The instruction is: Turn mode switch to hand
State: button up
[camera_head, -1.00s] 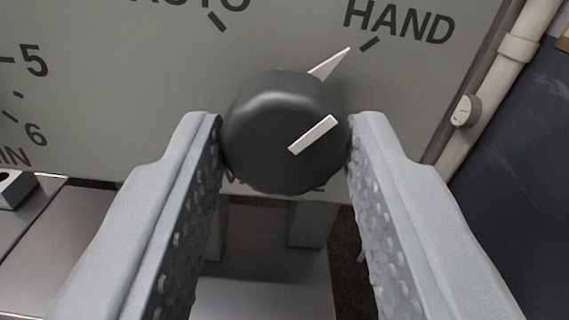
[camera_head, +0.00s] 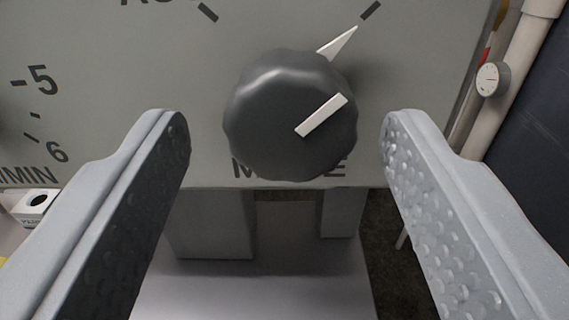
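The mode switch is a round dark knob (camera_head: 285,125) on a grey panel (camera_head: 130,70). A white bar on its face and a white pointer (camera_head: 338,42) behind it both aim to the upper right, at the tick mark (camera_head: 371,10) there. The HAND label is out of the picture; part of another label shows at the top left, and the MODE label below is partly hidden by the knob. My gripper (camera_head: 287,130) is open, with one finger on each side of the knob and a clear gap on both sides.
A dial scale (camera_head: 40,110) is at the panel's left. A pale pipe (camera_head: 500,80) with a small round gauge (camera_head: 493,79) runs along the right. Below the panel are grey supports and a flat metal surface (camera_head: 260,290). A small white block (camera_head: 36,205) is at lower left.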

jog(key=shift+r, duration=0.15)
jog(key=shift+s+d, duration=0.1)
jog(key=shift+s, duration=0.05)
jog(key=shift+s, duration=0.25)
jog(key=s+b, duration=0.2)
jog(key=s, duration=1.1)
jog(key=shift+d+b, duration=0.2)
jog(key=shift+b, duration=0.1)
